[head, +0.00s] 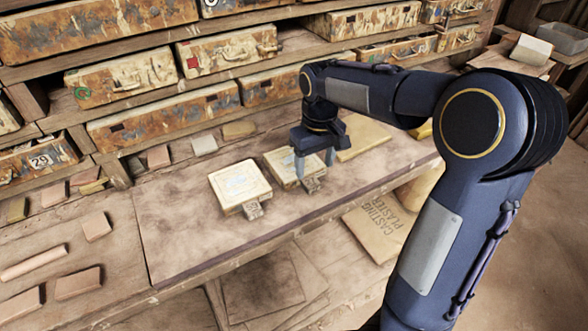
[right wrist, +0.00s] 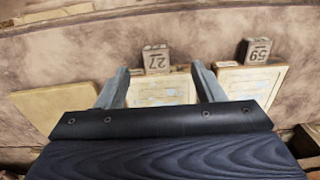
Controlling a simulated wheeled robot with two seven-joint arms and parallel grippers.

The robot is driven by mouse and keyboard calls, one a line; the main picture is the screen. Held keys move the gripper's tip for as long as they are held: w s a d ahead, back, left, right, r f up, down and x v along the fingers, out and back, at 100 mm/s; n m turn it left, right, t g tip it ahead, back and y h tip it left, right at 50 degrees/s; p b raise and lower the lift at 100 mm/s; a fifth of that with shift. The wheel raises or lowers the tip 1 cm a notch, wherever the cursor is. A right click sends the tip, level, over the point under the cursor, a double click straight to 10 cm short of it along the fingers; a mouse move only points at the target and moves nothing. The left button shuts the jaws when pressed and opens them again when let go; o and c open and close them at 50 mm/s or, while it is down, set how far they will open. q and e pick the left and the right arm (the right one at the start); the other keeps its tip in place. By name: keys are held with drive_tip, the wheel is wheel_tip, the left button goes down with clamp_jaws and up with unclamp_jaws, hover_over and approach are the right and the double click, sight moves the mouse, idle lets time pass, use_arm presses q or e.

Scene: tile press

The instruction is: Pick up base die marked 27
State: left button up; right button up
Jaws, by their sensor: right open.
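The base die marked 27 is a cream slab (head: 283,164) with a small block at its front edge, on the bench. In the right wrist view its block (right wrist: 156,60) reads 27, and its slab (right wrist: 160,91) lies between the fingers. My right gripper (head: 315,166) is open above this die, its fingers on either side of it. Whether the fingers touch the die cannot be told. A similar die marked 59 (head: 236,183) sits to its left in the head view; in the right wrist view it (right wrist: 250,82) is to the right. My left gripper is not in view.
A plain yellowish slab (head: 366,138) lies right of the die. The bench board (head: 180,225) is bare at left and front. Shelves with worn drawers (head: 210,110) rise behind. A casting plaster bag (head: 376,228) is below the front edge.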

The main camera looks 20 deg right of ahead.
sight(313, 184)
drive_tip(key=shift+w+f, duration=0.25)
drive_tip(key=shift+f, duration=0.15)
drive_tip(key=f, duration=0.7)
drive_tip(key=shift+w+d+f, duration=0.15)
drive_tip(key=shift+d, duration=0.1)
clamp_jaws()
